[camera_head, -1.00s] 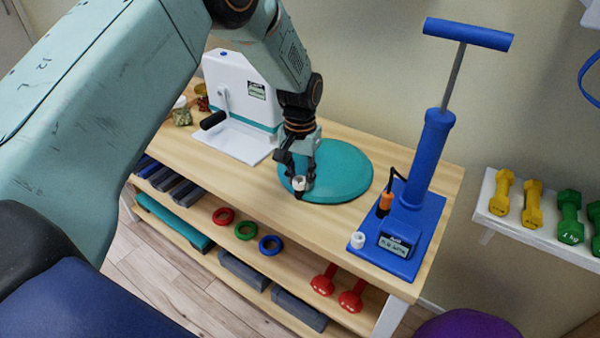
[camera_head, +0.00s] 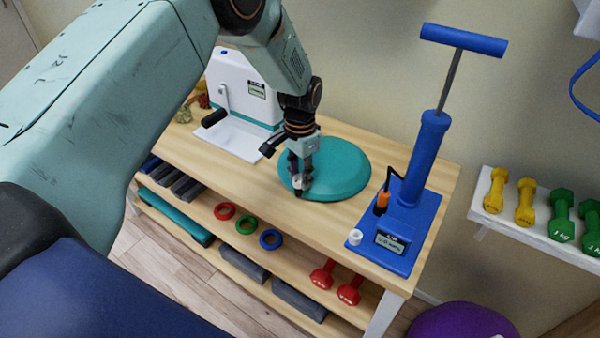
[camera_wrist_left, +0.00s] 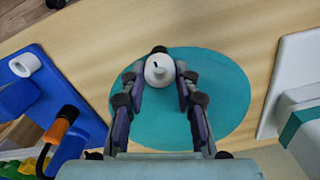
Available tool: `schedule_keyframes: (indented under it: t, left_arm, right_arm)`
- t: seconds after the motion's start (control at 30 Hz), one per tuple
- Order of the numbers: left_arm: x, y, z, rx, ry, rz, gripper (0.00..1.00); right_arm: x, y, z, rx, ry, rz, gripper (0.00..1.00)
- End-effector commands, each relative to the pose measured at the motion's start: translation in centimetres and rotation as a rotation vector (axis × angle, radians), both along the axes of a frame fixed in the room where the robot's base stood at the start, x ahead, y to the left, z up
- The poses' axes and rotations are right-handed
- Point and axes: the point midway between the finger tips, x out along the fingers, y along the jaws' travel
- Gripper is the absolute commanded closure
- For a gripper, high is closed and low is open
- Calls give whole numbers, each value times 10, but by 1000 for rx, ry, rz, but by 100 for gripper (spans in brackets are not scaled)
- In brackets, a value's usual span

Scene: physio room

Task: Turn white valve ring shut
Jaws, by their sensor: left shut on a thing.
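The small round white valve ring (camera_wrist_left: 158,70) sits on the rim area of the teal disc cushion (camera_head: 345,168), with a dark mark on its top. My left gripper (camera_head: 299,183) is over the near left part of the cushion. In the left wrist view, its two fingers (camera_wrist_left: 159,76) are shut on the valve ring from both sides. In the head view the fingers mostly hide the ring. My right gripper is in neither view.
A blue hand pump (camera_head: 425,165) with an orange-tipped hose (camera_head: 381,203) and a small white cap (camera_head: 355,237) stands right of the cushion. A white device (camera_head: 240,92) with a crank stands left. The wooden bench top (camera_head: 250,175) is clear in front.

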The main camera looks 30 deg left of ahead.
Motion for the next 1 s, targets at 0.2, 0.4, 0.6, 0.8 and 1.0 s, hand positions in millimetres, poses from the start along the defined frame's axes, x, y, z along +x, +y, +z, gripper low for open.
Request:
schedule_keyframes:
  t: [0.2,0.4,0.6,0.8,1.0]
  left_arm:
    - [1,0,1,1,-3,-3,100]
    - [1,0,1,1,-4,-2,59]
    - [1,0,0,1,-1,-1,46]
    - [0,0,0,1,-1,-1,46]
    - [1,0,14,1,-4,0,46]
  right_arm:
    - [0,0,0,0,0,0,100]
    - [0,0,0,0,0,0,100]
    - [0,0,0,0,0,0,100]
    - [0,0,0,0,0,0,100]
    - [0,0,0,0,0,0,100]
